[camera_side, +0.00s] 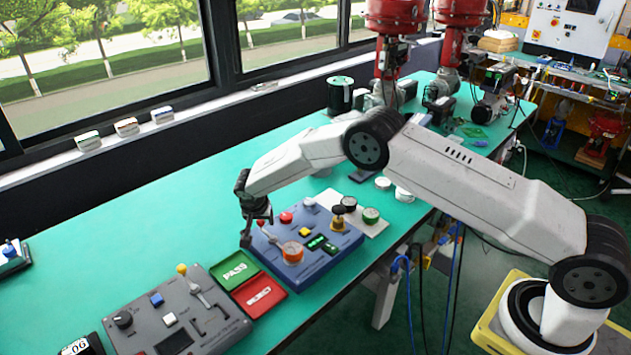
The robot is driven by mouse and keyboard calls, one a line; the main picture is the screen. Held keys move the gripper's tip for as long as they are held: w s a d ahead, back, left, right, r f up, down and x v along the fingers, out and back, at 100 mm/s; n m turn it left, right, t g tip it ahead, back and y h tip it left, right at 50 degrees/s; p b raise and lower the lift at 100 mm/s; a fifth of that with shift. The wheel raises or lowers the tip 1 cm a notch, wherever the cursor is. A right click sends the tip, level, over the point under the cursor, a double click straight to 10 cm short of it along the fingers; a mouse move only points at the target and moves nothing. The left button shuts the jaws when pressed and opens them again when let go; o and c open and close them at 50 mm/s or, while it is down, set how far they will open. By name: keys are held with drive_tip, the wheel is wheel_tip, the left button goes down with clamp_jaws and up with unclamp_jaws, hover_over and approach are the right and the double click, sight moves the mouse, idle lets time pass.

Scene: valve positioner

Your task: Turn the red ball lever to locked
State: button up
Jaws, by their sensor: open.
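The blue panel (318,262) lies on the green bench in the side view. An orange hub (293,252) sits on it, with a light lever arm (275,239) running up and left from it. A small red ball end (261,223) shows at the lever's far end, right at my gripper. My gripper (254,230) is open and points down over the panel's left corner. Its fingers are beside the red ball and partly hide it. I cannot tell whether they touch it. Any locked marking is too small to read.
The blue panel also carries a red button (286,217), a yellow button (305,232) and a green display (317,242). Green PASS (236,268) and red (260,296) trays lie left of it. A grey panel (222,329) has a yellow-ball lever (182,269).

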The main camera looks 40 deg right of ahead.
drive_tip(key=shift+f, duration=0.2)
clamp_jaws()
